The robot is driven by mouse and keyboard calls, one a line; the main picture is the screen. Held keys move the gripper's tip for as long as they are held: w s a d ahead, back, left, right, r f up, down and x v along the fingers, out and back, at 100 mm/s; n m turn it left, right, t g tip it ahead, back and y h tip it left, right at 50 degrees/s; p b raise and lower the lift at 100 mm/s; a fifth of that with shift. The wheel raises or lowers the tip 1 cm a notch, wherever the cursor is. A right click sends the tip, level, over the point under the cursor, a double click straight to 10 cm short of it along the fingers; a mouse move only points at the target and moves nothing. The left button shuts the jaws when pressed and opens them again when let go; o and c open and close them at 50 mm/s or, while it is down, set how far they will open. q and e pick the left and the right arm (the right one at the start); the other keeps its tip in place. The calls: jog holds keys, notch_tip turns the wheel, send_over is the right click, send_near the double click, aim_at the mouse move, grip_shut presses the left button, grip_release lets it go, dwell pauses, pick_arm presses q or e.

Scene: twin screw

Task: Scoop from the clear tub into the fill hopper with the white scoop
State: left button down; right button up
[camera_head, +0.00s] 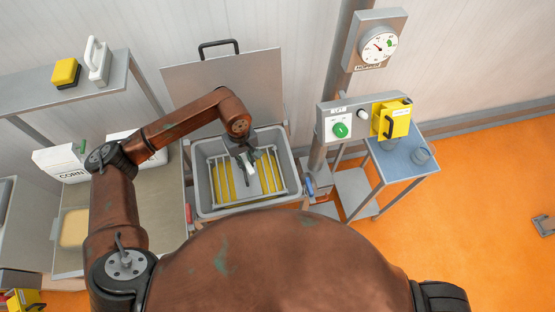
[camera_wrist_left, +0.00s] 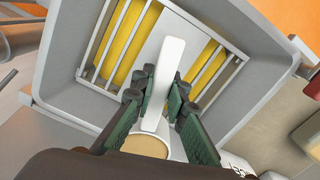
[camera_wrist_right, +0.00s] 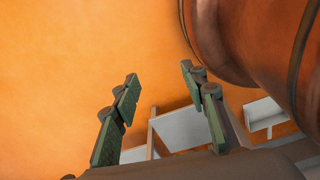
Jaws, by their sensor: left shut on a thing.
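The fill hopper (camera_head: 203,165) is a grey open bin with yellow rollers under a metal grate; its wall also shows in the left wrist view (camera_wrist_left: 255,75). My left gripper (camera_head: 250,158) is over the hopper. In the left wrist view its green-padded fingers (camera_wrist_left: 159,88) are shut on the handle of the white scoop (camera_wrist_left: 169,62). Tan material (camera_wrist_left: 146,146) shows in the scoop's bowl, partly hidden by the gripper. A tub (camera_head: 75,228) with tan contents, likely the clear tub, is at the left. My right gripper (camera_wrist_right: 158,72) is open and empty above the orange floor.
A white box marked CORN (camera_head: 60,164) stands left of my left arm. The raised hopper lid (camera_head: 225,85) is behind the bin. A post with a gauge (camera_head: 378,46) and a lift control box (camera_head: 340,128) stand to the right. A small blue-topped table (camera_head: 398,165) is beside them.

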pick_arm(q)
jog(key=d+f+n+p, duration=0.2)
jog(key=d+n+p, duration=0.55)
jog(key=d, duration=0.45)
pick_arm(e)
notch_tip(320, 180, up, 13)
jog(key=w+d+p, duration=0.1)
jog(key=d+p, duration=0.1)
jog(key=p, duration=0.1)
pick_arm(q)
notch_tip(320, 180, up, 8)
jog(key=a+t+h+b, duration=0.2)
jog(key=h+b, duration=0.2)
jog(key=h, duration=0.3)
jog(key=shift+s+f+n+h, duration=0.15)
jog(key=shift+s+n+h, duration=0.15)
jog(key=shift+s+n, duration=0.05)
pick_arm(e)
jog(key=shift+w+a+f, duration=0.1)
jog(key=shift+a+f, duration=0.1)
jog(key=shift+f, duration=0.6)
jog(key=shift+s+a+f, duration=0.1)
jog(key=shift+a+f, duration=0.1)
jog(key=shift+f, duration=0.6)
jog(key=shift+w+a+f, duration=0.1)
jog(key=shift+a+f, duration=0.1)
jog(key=shift+f, duration=0.6)
